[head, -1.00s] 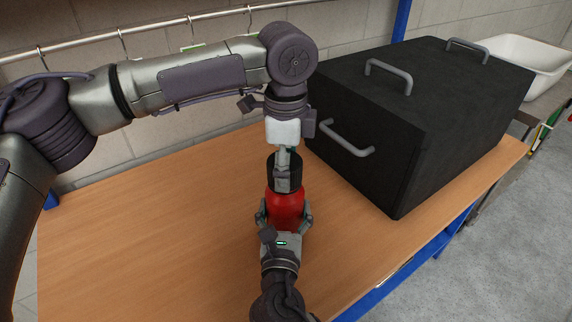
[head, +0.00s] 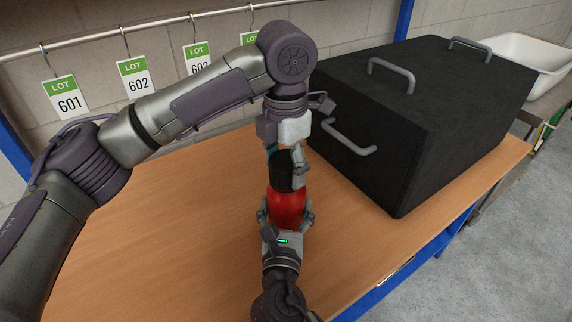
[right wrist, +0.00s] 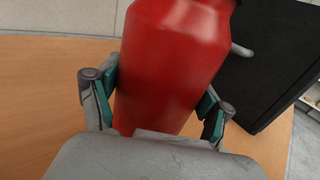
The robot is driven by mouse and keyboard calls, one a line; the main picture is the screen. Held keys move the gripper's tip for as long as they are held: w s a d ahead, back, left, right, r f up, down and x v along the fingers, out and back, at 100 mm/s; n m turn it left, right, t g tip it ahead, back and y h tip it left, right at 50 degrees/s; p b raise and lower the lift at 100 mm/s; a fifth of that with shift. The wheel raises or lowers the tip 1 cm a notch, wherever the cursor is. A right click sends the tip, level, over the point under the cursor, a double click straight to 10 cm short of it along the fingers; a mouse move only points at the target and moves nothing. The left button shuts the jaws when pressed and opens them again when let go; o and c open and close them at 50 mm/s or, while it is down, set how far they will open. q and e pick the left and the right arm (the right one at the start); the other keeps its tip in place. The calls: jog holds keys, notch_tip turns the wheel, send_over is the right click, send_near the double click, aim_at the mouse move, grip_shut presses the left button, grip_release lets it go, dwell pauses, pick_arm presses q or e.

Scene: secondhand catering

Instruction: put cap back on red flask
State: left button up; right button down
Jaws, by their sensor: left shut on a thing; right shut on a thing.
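The red flask (head: 286,207) stands upright on the wooden table, and its red body fills the middle of the right wrist view (right wrist: 172,65). My right gripper (head: 286,214) is shut around the body from the near side; its teal pads also show in the right wrist view (right wrist: 158,106). The black cap (head: 281,172) is at the top of the flask. My left gripper (head: 285,158) comes down from above and is shut on the cap. The seam between cap and flask is too small to tell whether the cap is fully seated.
A large black box (head: 415,120) with grey handles stands close on the right of the table (head: 150,235). A white basin (head: 525,62) is behind it. Lot tags (head: 66,97) hang from a rail at the back. The table's left side is clear.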

pick_arm(q)
jog(key=shift+m, duration=0.8)
jog(key=o, duration=1.1)
jog(key=shift+r, duration=2.25)
jog(key=shift+c, duration=0.3)
